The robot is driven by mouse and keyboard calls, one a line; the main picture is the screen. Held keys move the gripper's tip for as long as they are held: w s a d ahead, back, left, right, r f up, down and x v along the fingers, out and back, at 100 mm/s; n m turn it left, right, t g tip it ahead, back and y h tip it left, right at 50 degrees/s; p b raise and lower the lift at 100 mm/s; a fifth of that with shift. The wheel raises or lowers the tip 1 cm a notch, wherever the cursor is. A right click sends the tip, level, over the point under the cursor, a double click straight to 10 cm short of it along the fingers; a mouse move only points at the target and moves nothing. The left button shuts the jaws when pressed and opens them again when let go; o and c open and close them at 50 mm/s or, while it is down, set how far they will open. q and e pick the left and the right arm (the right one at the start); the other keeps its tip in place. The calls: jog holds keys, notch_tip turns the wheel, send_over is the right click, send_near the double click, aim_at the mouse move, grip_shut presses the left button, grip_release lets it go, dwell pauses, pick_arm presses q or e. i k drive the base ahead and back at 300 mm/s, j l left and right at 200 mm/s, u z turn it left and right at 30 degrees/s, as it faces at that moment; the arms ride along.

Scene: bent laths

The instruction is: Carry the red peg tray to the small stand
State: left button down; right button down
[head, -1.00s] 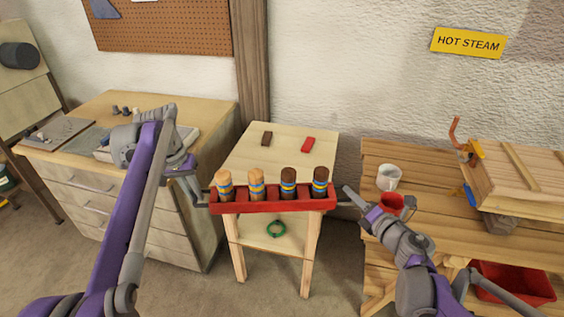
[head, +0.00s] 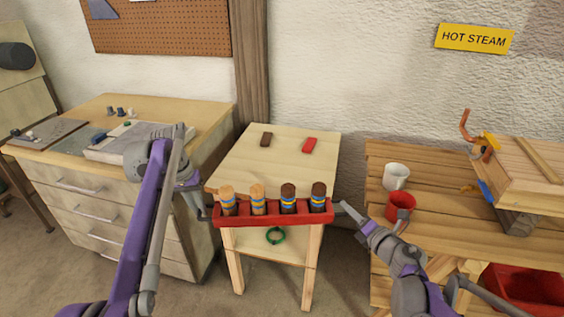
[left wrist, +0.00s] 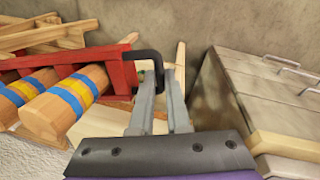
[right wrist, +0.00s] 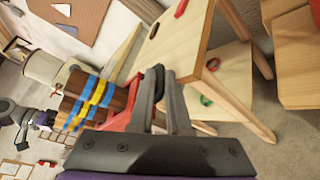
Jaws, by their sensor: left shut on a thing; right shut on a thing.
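The red peg tray (head: 270,219) is held level between my two grippers, in front of the small stand (head: 263,154) in the head view. Several pegs stand in it, two light wood (head: 257,201) and two dark brown (head: 318,198), with blue and yellow bands. My left gripper (head: 204,212) is shut on the tray's left end; the left wrist view shows its fingers (left wrist: 160,88) around a dark handle. My right gripper (head: 341,209) is shut on the right end; its fingers also show in the right wrist view (right wrist: 160,85). The tray hides the stand's front edge.
A drawer cabinet (head: 120,190) stands left.

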aim_at(276, 170)
jog(key=i, duration=1)
